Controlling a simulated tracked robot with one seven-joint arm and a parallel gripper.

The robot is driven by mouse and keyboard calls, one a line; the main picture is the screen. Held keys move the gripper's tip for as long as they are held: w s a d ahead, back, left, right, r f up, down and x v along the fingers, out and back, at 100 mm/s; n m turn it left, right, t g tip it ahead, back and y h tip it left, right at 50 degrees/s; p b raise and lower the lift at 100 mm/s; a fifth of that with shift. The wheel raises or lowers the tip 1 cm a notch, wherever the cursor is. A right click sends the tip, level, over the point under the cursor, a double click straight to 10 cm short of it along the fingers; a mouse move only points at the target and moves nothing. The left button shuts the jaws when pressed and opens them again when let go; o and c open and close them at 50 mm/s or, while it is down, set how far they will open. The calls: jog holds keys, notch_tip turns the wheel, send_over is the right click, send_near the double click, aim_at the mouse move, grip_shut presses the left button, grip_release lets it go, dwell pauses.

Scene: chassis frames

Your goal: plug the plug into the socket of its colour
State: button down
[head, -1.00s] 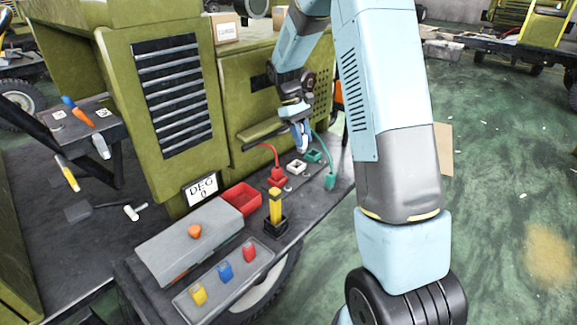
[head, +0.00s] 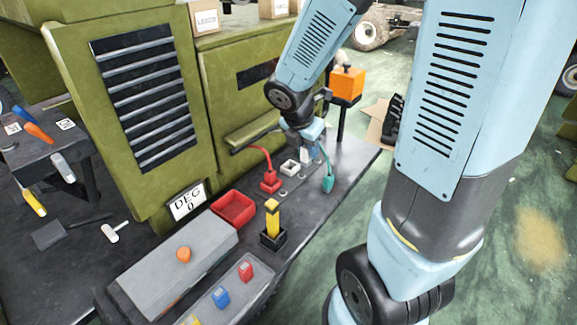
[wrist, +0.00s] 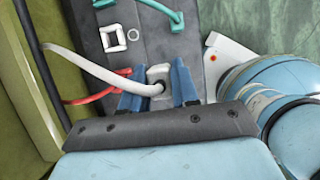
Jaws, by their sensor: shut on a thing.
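My gripper (wrist: 160,88) has blue fingers shut on a white plug (wrist: 158,73) with a white cable (wrist: 95,62). In the head view my gripper (head: 306,150) is above the dark bench, just behind and right of the square white socket (head: 289,167). In the wrist view the white socket (wrist: 113,38) is ahead and left of the plug, apart from it. A teal socket (wrist: 103,3) shows at that view's top edge; my gripper seems to hide it in the head view.
A red plug (head: 270,184) and a teal plug (head: 328,184) stand on the bench either side of the white socket, with their cables. A yellow post (head: 272,218), red bin (head: 234,208) and grey box (head: 178,258) are nearer. The green cabinet (head: 258,105) rises behind.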

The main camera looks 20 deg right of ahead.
jog(key=w+f, duration=0.3)
jog(key=w, duration=0.1)
jog(key=w+f, duration=0.3)
jog(key=w, duration=0.2)
jog(key=w+f, duration=0.3)
jog(key=w, duration=0.1)
jog(key=shift+w+f, duration=0.25)
jog(key=shift+f, duration=0.1)
jog(key=shift+w+f, duration=0.2)
jog(key=shift+f, duration=1.45)
jog(key=c, duration=0.8)
grip_release()
jog(key=shift+c, duration=0.2)
